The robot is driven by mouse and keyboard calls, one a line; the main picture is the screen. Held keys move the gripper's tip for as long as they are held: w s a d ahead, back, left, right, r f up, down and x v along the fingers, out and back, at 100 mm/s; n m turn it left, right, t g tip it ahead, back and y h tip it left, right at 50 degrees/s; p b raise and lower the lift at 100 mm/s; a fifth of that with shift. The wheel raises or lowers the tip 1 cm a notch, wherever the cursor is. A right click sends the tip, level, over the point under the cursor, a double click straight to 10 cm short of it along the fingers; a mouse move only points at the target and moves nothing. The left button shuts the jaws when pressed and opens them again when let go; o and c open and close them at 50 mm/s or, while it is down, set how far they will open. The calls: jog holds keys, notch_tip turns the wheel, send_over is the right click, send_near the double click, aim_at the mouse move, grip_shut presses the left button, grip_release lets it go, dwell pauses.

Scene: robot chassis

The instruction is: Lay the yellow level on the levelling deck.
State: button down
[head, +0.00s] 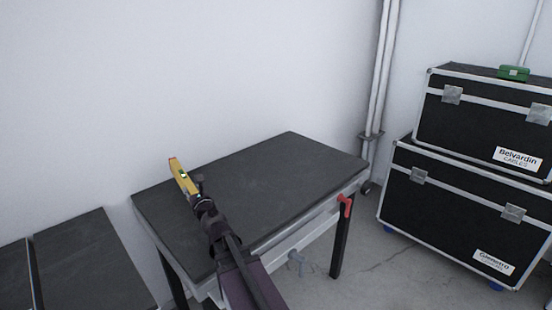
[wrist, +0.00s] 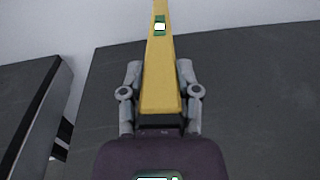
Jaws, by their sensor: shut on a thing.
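The yellow level (head: 180,174) is a long bar with a green-framed vial, also seen in the wrist view (wrist: 160,60). My gripper (head: 197,194) is shut on it near one end, with a grey finger on each side in the wrist view (wrist: 160,80). The level points away from my gripper. In the head view it overlaps the left part of the dark-topped deck (head: 270,175), and its far end shows against the wall. It appears held above the deck; the exact gap cannot be told. The deck top is bare, partly hidden by my arm.
Another dark surface (head: 80,260) stands at the lower left, across a gap from the deck. A red handle (head: 345,204) is at the deck's right front corner. Two stacked black cases (head: 450,200) stand at the right, with a green box (head: 513,73) on top. A wall closes the back.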

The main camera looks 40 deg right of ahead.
jog(key=w+d+r+m+g+h+p, duration=0.2)
jog(key=d+m+g+h, duration=0.3)
jog(key=d+m+h, duration=0.9)
jog(key=s+d+m+g+h, duration=0.1)
jog(key=s+d+g, duration=0.2)
jog(key=d+g, duration=0.2)
jog(key=s+d+r+m+g+h+p, duration=0.1)
jog(key=s+d+g, duration=0.2)
jog(key=d+g, duration=0.3)
jog(key=d, duration=0.5)
jog(key=shift+s+d+r, duration=0.2)
jog(key=shift+s+r, duration=0.05)
jog(key=shift+s, duration=0.1)
jog(key=shift+f, duration=0.2)
notch_tip(320, 180, down, 6)
jog(key=b, duration=0.6)
jog(key=shift+f, duration=0.2)
jog(key=shift+f+b, duration=0.3)
jog(key=shift+b, duration=0.2)
jog(key=shift+c, duration=1.3)
grip_release()
